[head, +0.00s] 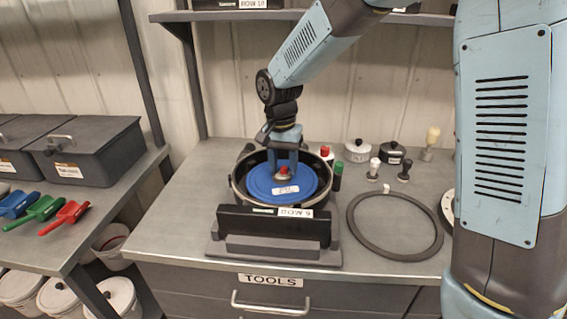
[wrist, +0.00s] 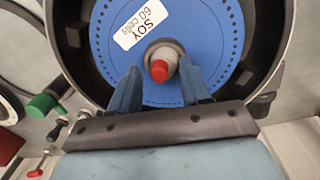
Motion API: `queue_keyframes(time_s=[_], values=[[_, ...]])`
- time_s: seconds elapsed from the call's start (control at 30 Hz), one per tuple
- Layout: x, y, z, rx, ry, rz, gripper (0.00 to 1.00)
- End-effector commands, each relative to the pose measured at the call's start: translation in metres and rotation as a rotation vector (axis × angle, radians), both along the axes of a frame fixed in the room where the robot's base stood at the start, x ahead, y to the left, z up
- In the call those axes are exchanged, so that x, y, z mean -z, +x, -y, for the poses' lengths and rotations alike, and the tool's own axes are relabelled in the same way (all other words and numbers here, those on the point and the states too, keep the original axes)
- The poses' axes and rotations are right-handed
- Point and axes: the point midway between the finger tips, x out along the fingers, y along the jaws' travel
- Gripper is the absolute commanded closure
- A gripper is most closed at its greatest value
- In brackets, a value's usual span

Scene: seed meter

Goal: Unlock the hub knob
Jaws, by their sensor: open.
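The hub knob (head: 283,172) has a red tip and a grey body, and sits at the centre of the blue seed disc (head: 262,190). The disc lies in the black round seed meter housing (head: 238,187) on the bench. In the wrist view the knob (wrist: 160,71) shows its red end towards the camera, and the disc (wrist: 110,75) carries a "SOY 60 cells" label. My gripper (head: 285,168) points down over the disc centre. In the wrist view its open fingers (wrist: 158,82) stand either side of the knob, with a gap visible; contact is unclear.
A black ring (head: 352,228) lies on the bench to the right. A green-capped item (head: 338,170) and a red-topped white bottle (head: 326,153) stand close beside the housing. Small pots (head: 357,150) and stamp-like tools (head: 404,171) stand behind. Coloured scoops (head: 40,208) lie on the left table.

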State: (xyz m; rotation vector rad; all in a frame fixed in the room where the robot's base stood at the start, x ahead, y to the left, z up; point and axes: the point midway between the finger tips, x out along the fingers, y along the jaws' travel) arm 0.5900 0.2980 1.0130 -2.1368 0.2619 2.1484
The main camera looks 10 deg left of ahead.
Motion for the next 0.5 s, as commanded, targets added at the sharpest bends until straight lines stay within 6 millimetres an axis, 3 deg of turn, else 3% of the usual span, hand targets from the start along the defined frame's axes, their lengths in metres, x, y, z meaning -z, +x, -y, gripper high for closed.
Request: queue_keyframes(time_s=[0.17, 0.5], values=[[-0.0002, 0.0000, 0.0000, 0.000, 0.000, 0.000, 0.54], [-0.0004, 0.0000, 0.0000, 0.000, 0.000, 0.000, 0.87]])
